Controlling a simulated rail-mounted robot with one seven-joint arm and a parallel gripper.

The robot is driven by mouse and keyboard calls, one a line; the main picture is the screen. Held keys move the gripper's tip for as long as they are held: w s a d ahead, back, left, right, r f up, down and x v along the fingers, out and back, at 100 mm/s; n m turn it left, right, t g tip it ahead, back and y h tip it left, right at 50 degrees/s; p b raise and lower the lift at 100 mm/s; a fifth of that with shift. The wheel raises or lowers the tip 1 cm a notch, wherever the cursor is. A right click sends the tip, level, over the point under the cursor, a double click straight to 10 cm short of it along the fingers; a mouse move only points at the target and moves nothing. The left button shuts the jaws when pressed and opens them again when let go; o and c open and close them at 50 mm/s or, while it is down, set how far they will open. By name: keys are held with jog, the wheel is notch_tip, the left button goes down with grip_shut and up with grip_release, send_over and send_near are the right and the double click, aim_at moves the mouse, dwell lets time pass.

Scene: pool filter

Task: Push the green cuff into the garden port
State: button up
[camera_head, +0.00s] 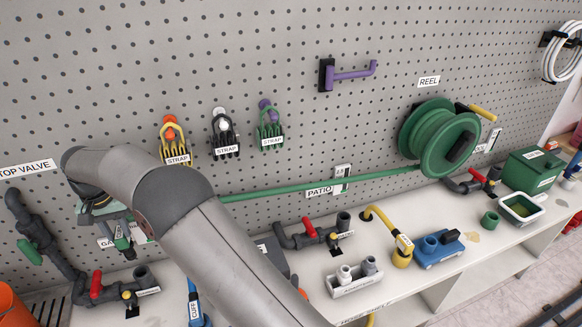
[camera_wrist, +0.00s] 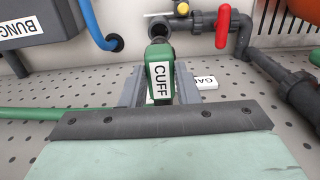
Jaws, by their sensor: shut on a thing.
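My gripper (camera_wrist: 160,85) is shut on the green cuff (camera_wrist: 160,70), whose white label reads CUFF, in the wrist view. In the head view my arm hides part of the gripper, and the green cuff (camera_head: 122,241) shows below the wrist, in front of the pegboard. A grey upright port (camera_head: 143,276) with a white label stands on the shelf below the cuff. In the wrist view its round open mouth (camera_wrist: 107,42) shows beside the cuff's far end. The cuff looks apart from this mouth. The GARDEN label (camera_wrist: 208,83) is partly hidden behind the gripper.
A green hose (camera_head: 300,186) runs from the reel (camera_head: 438,138) behind my arm. A red valve handle (camera_head: 96,285) stands left of the port. A blue hose (camera_head: 194,306) is to its right. An orange bucket (camera_head: 12,308) stands at the far left.

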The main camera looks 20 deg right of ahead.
aim_at(132, 257)
jog(key=shift+f, duration=0.1)
dwell(0.3)
jog(key=shift+f+b, duration=1.5)
jog(key=shift+f, duration=1.2)
jog(key=shift+f+b, duration=1.3)
jog(key=shift+f, duration=1.5)
jog(key=o, duration=1.2)
jog(key=shift+c, duration=0.2)
jog(key=shift+r+p, duration=1.6)
jog(key=shift+r, duration=0.95)
